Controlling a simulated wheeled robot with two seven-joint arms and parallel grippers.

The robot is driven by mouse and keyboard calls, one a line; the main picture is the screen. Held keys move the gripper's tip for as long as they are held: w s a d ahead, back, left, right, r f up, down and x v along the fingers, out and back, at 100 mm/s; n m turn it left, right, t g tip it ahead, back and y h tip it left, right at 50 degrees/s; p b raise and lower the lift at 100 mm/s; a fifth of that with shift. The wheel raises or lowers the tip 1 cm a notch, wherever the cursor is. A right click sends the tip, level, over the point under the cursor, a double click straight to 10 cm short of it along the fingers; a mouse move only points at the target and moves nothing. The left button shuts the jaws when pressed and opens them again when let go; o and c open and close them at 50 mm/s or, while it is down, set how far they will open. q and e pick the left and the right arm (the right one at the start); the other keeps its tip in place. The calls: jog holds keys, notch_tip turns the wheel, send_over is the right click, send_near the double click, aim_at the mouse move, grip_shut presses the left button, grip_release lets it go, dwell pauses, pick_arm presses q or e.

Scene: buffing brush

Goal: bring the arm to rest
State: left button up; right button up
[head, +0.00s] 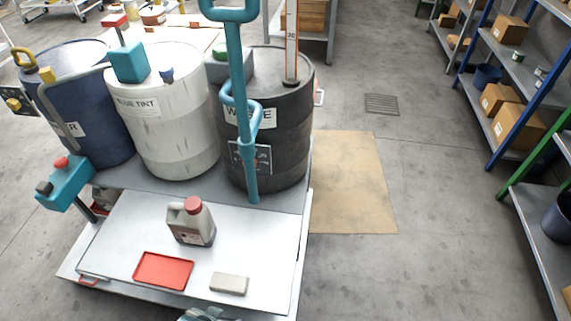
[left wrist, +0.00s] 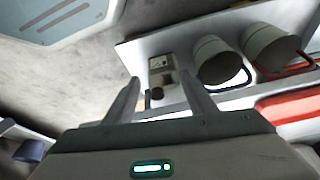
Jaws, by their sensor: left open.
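My left gripper (left wrist: 160,88) shows in the left wrist view with its two fingers spread apart and nothing between them. It is away from the white work table (head: 115,240) that the head view shows. On that table stand a grey jug with a red cap (head: 192,222), a flat red tray (head: 163,270) and a small pale grey block (head: 229,284). The block lies to the right of the tray, apart from it. I cannot tell whether it is the brush. A grey-teal part at the bottom edge of the head view is mostly cut off. My right gripper is not seen.
A blue drum (head: 85,120), a white drum (head: 170,120) and a black drum (head: 265,140) stand behind the table, with teal pump pipes. Shelving with cartons (head: 517,125) is at the right. The floor between is open. The wrist view shows a shelf with two pale containers (left wrist: 218,62).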

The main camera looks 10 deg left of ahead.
pick_arm(q)
jog(key=s+d+f+t+p, duration=0.1)
jog(key=s+f+p, duration=0.2)
jog(key=f, duration=1.2)
jog(key=shift+d+f+h, duration=0.25)
jog(key=shift+d+h, duration=0.05)
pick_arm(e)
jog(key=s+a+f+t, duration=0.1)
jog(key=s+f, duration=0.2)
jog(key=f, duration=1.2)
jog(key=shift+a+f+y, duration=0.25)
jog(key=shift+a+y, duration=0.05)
